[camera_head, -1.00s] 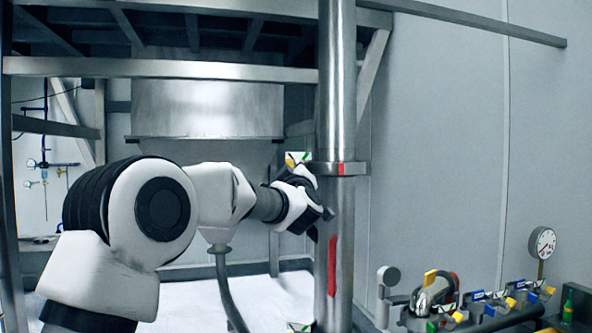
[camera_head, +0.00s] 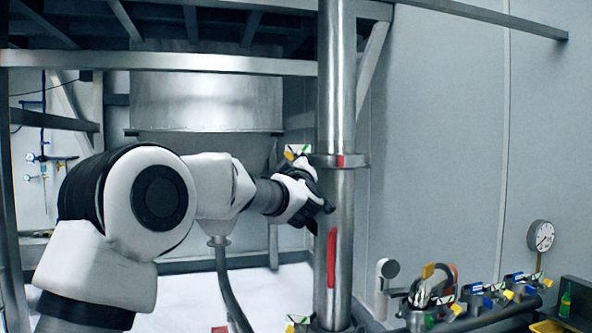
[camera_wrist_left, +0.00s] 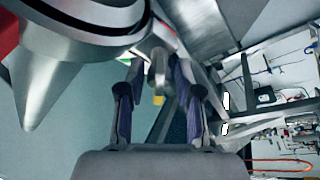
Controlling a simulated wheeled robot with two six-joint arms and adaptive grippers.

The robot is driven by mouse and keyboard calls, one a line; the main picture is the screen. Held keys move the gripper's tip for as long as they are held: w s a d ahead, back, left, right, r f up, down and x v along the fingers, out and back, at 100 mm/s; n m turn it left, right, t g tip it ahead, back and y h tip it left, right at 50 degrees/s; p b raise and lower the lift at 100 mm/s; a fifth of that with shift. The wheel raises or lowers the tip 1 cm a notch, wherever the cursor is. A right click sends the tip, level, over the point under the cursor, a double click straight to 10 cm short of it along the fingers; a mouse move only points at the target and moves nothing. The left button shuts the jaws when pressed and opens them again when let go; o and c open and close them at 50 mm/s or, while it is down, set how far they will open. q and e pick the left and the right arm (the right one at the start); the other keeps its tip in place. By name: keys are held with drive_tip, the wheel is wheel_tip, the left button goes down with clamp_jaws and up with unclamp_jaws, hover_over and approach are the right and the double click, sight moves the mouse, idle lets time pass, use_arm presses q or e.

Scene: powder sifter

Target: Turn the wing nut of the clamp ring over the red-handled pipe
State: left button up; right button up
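The steel pipe (camera_head: 334,205) stands upright in the middle of the head view, with a long red handle (camera_head: 331,258) on its front. The clamp ring (camera_head: 350,160) circles the pipe above this handle and carries a small red mark. My left gripper (camera_head: 318,192) is beside the pipe, just below the ring. In the left wrist view its two fingers (camera_wrist_left: 157,78) are apart, with a grey piece (camera_wrist_left: 156,62), apparently the wing nut, between or just beyond their tips. I cannot tell whether they touch it. My right gripper is out of view.
A valve manifold (camera_head: 470,300) with several coloured handles and a pressure gauge (camera_head: 541,236) stand at the lower right. A metal frame (camera_head: 160,67) with a large hopper (camera_head: 207,103) is behind my left arm. The wall right of the pipe is clear.

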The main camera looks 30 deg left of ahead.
use_arm(q)
drive_tip(key=v, duration=1.1)
drive_tip(key=shift+s, duration=0.2)
drive_tip(key=shift+d+f, duration=0.1)
